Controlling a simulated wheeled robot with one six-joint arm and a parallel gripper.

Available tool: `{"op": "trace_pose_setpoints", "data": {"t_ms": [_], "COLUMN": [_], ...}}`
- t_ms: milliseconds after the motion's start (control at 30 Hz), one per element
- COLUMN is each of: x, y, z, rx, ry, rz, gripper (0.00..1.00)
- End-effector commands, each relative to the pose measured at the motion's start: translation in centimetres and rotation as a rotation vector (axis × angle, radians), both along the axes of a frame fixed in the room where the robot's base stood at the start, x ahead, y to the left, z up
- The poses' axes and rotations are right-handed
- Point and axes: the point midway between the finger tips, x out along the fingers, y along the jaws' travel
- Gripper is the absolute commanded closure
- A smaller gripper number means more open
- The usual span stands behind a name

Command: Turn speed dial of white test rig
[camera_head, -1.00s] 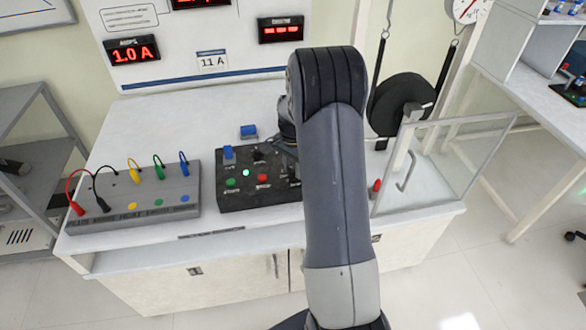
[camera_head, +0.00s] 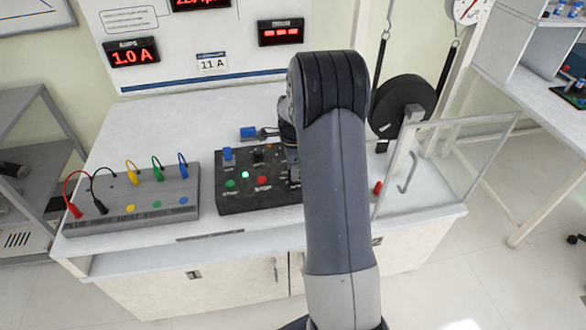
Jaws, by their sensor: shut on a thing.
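The white test rig (camera_head: 150,112) has a black control box (camera_head: 232,200) on its bench top. The box carries a blue switch (camera_head: 228,155), a lit green lamp (camera_head: 245,175), a green button (camera_head: 230,184), a red button (camera_head: 262,181) and a small dark control (camera_head: 257,157), which may be the speed dial. My gripper (camera_head: 264,132) is behind the box, partly hidden by my arm. The right part of the box is hidden by my arm.
A grey terminal box (camera_head: 135,200) with coloured leads stands at left. A black wheel (camera_head: 402,104) and a clear guard (camera_head: 455,170) stand at right. The amps display (camera_head: 132,51) reads 1.0 A; a label (camera_head: 212,63) reads 11 A. The back-left bench is clear.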

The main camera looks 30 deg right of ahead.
Motion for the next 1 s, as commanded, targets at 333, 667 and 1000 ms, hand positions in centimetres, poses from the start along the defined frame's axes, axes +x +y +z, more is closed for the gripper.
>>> {"op": "trace_pose_setpoints", "data": {"t_ms": [333, 667, 1000], "x": [0.05, 0.04, 0.02], "y": [-0.03, -0.03, -0.01], "z": [0.09, 0.07, 0.08], "rx": [-0.001, -0.001, 0.0], "ry": [-0.002, -0.002, -0.001], "rz": [-0.017, -0.016, -0.016], "gripper": [0.93, 0.57, 0.48]}}
